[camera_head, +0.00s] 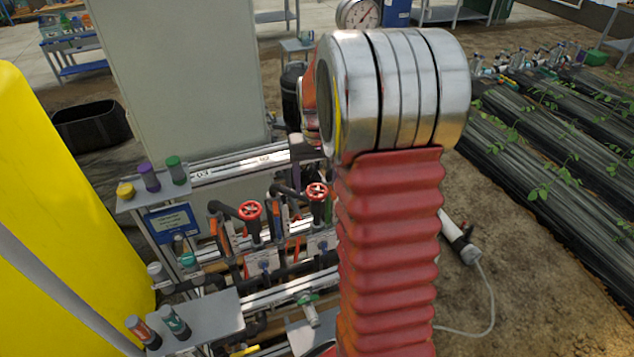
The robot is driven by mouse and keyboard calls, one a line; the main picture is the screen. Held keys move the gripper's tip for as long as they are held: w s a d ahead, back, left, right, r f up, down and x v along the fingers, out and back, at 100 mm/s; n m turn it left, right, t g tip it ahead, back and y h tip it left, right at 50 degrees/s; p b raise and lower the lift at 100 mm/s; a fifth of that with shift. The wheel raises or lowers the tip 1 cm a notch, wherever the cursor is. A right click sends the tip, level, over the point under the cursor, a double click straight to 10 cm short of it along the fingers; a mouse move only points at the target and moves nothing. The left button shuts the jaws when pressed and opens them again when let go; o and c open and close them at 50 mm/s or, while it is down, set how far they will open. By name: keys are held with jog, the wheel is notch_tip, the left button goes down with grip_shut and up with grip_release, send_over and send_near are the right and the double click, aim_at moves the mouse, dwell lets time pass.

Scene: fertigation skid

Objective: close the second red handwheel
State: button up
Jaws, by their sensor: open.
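Two red handwheels show on the skid's pipework. One red handwheel (250,210) is on the left. Another red handwheel (317,191) is to its right and slightly higher in the picture, close to the left edge of my arm. Both sit on dark valve bodies, and nothing touches them that I can see. Whether each valve is open or closed cannot be told. My arm, with its metal rings and red bellows, stands in front and hides the skid's right part; more handwheels could be behind it. I cannot make out my gripper's jaws.
A yellow tank (60,220) fills the left side. Grey shelves with bottles (150,178) and more bottles (172,322) stick out at the skid's left. A tall grey cabinet (185,80) stands behind. Bare soil and planted rows (560,150) lie at right.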

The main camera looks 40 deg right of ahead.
aim_at(317, 189)
jog(key=shift+r, duration=0.1)
notch_tip(317, 189, up, 14)
jog(key=shift+f, duration=0.25)
jog(key=shift+s, duration=0.15)
dwell(0.7)
